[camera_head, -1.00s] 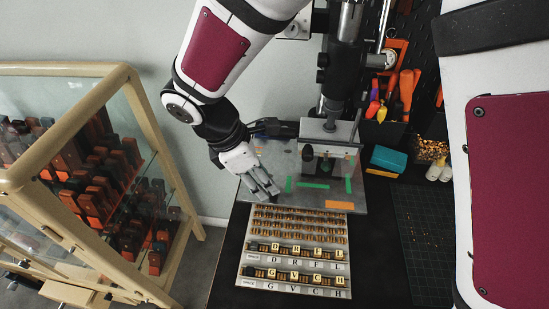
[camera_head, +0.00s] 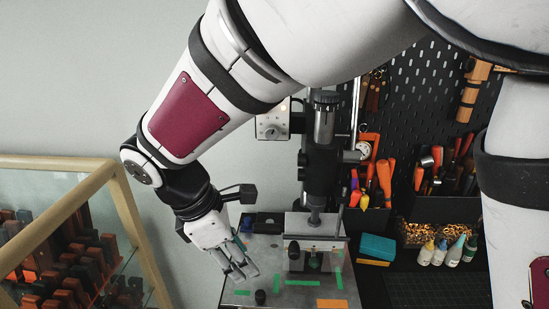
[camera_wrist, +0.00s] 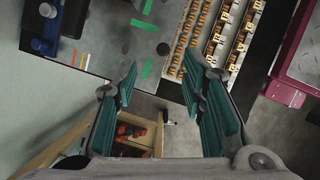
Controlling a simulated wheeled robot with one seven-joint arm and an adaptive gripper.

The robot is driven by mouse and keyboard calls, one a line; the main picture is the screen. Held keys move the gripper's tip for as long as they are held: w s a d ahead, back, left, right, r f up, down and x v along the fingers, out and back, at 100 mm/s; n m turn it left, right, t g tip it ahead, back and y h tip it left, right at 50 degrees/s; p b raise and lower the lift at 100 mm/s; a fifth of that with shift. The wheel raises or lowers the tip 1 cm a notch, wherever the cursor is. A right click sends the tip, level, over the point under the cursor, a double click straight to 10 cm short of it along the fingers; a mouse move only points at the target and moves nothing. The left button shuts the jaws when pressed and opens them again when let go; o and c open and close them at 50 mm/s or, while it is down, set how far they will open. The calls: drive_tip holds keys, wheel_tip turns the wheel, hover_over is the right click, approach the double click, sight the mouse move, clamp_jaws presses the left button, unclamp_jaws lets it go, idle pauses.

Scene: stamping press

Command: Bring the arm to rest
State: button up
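My gripper (camera_head: 243,272) hangs from my arm on the left side of the stamping press (camera_head: 322,150), above the left part of its metal base plate (camera_head: 330,291). In the wrist view its two green-padded fingers (camera_wrist: 170,95) stand well apart with nothing between them. Past the fingertips lie the grey base plate (camera_wrist: 115,48) with green tape strips and the letter tray (camera_wrist: 187,32) with rows of brass type. The fingers look clear of both.
A wooden-framed glass cabinet (camera_head: 128,215) with dark and orange items stands at left. A teal box (camera_head: 377,247), small bottles (camera_head: 440,252) and a tool-hung pegboard (camera_head: 420,100) are right of the press. Open air lies between cabinet and press.

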drive_tip(key=s+d+r+m+y, duration=0.1)
drive_tip(key=d+r+m, duration=0.35)
drive_tip(key=d, duration=0.35)
drive_tip(key=d+r+m+y, duration=0.1)
drive_tip(key=d+r+m, duration=0.35)
drive_tip(key=d, duration=0.35)
drive_tip(key=s+d+r+m+t+y, duration=0.2)
drive_tip(key=s+d+m+t, duration=0.1)
drive_tip(key=s+d+m, duration=0.6)
drive_tip(key=d+m, duration=0.3)
drive_tip(key=shift+s+r+m+t, duration=0.2)
drive_tip(key=shift+r+m+t, duration=0.1)
drive_tip(key=shift+m, duration=0.1)
